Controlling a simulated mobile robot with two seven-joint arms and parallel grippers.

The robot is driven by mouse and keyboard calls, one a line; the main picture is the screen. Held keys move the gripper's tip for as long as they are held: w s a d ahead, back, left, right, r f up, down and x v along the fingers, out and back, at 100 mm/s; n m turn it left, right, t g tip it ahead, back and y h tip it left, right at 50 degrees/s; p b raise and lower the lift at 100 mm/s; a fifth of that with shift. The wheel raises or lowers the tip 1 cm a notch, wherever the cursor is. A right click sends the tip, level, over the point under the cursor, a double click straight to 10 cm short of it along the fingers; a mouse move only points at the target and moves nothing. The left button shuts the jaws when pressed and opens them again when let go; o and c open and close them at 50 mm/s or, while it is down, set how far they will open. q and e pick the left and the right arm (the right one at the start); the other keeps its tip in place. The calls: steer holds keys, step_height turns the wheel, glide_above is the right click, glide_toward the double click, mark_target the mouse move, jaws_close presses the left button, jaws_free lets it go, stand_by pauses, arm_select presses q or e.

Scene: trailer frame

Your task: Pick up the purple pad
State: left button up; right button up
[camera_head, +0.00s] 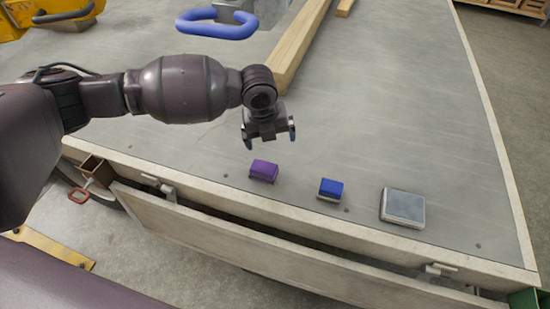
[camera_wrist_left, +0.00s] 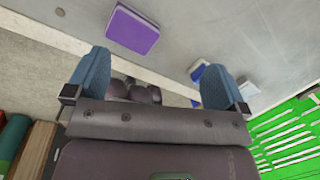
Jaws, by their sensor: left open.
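The purple pad (camera_head: 263,171) lies flat on the grey trailer bed near its front edge. It also shows at the upper left of the left wrist view (camera_wrist_left: 132,30). My left gripper (camera_head: 270,135) is open and empty, above the bed and behind the pad in the head view, apart from it. In the left wrist view its two blue fingertips (camera_wrist_left: 157,75) are spread wide, with the pad beyond them. My right gripper is not in view.
A blue pad (camera_head: 330,189) and a grey pad (camera_head: 403,207) lie to the right of the purple one. A wooden beam (camera_head: 298,45) and a blue loop handle (camera_head: 216,27) are farther back. The trailer's raised front edge (camera_head: 300,227) runs close by. The bed at right is clear.

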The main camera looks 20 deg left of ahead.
mark_target(263, 167)
arm_select(q)
steer(key=shift+s+a+f+m+g, duration=0.25)
steer(key=shift+m+g, duration=0.15)
steer(key=shift+m, duration=0.5)
steer(key=shift+s+a+m+g+y, duration=0.15)
steer(key=shift+m+g+y, duration=0.15)
steer(key=shift+m, duration=0.3)
steer(key=shift+s+a+m, duration=0.15)
steer(key=shift+s+m, duration=0.15)
steer(key=shift+m, duration=0.3)
steer(key=shift+s+a+r+m, duration=0.1)
steer(key=shift+s+m, duration=0.1)
steer(key=shift+m, duration=0.1)
steer(key=shift+f+m, duration=0.3)
steer(key=shift+f, duration=0.4)
step_height(263, 167, down, 4)
steer(key=shift+r+b, duration=0.2)
steer(key=shift+b, duration=0.3)
steer(key=shift+f, duration=0.7)
step_height(263, 167, down, 5)
steer(key=shift+s+r+b, duration=0.1)
steer(key=shift+r+b, duration=0.05)
steer(key=shift+b, duration=0.5)
steer(key=shift+r, duration=0.1)
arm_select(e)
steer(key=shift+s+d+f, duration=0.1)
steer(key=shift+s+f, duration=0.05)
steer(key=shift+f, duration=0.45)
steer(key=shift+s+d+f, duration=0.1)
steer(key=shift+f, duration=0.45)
